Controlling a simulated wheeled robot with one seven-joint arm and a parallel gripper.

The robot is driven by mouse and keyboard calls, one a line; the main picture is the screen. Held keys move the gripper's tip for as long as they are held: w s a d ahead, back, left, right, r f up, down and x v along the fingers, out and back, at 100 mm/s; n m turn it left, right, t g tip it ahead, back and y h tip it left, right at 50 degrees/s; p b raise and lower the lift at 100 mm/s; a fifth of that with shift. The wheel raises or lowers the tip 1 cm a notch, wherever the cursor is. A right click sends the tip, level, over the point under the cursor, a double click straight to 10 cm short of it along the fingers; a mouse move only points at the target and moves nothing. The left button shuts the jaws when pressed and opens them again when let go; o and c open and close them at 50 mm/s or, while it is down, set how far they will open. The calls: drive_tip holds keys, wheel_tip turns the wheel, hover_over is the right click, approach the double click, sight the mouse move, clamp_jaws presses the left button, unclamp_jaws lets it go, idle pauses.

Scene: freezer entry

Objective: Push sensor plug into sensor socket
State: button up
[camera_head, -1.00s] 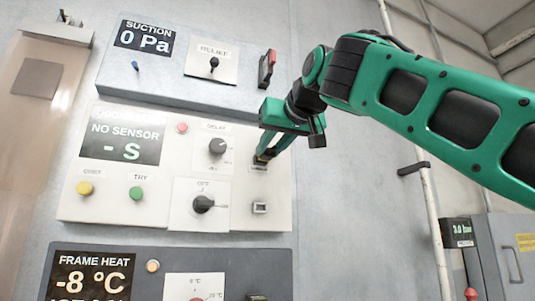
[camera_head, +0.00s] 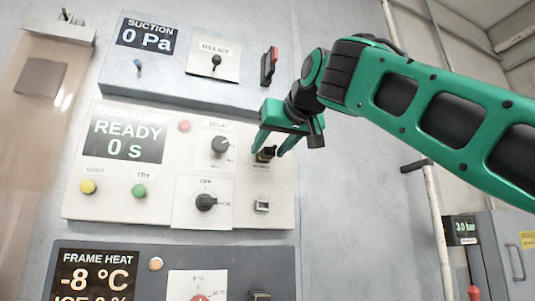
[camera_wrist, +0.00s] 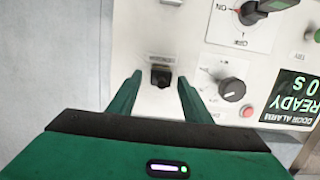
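The black sensor plug (camera_head: 266,154) sits in the upper socket on the right side of the white door alarm panel (camera_head: 78,200). The socket opening is hidden behind the plug. In the wrist view the plug (camera_wrist: 160,77) stands between my two green fingers and apart from both. My gripper (camera_head: 269,150) is open around the plug, also in the wrist view (camera_wrist: 160,80). The panel display (camera_head: 122,141) reads READY and 0 s.
A second port (camera_head: 262,206) lies below the plug. Close by are the delay knob (camera_head: 220,146), the lower rotary knob (camera_head: 206,202) and the red-handled switch (camera_head: 269,66) above. Bare wall (camera_head: 340,220) lies to the right.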

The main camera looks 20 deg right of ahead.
drive_tip(key=o, duration=0.6)
drive_tip(key=s, duration=0.6)
drive_tip(key=shift+s, duration=0.4)
idle(0.9)
drive_tip(key=shift+s, duration=0.1)
idle(0.3)
drive_tip(key=s+r, duration=0.1)
drive_tip(key=s, duration=0.9)
drive_tip(key=shift+s+r, duration=0.25)
drive_tip(key=shift+f, duration=0.1)
